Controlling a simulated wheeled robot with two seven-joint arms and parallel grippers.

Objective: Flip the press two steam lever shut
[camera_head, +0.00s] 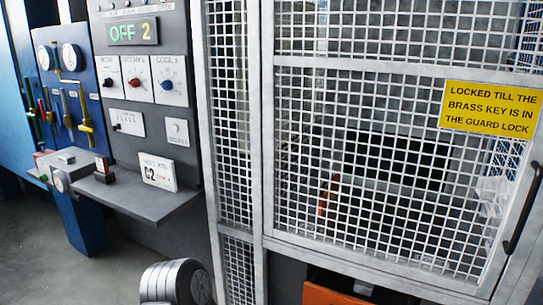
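A blue panel (94,57) stands at the far left with two round gauges, one of them a white-faced gauge (70,57). Neither of my grippers is in view.
Three dials, including a red dial (135,83), sit under the display. A mesh guard door (350,69) with a yellow sign (490,108) and black handle (523,208) fills the right.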

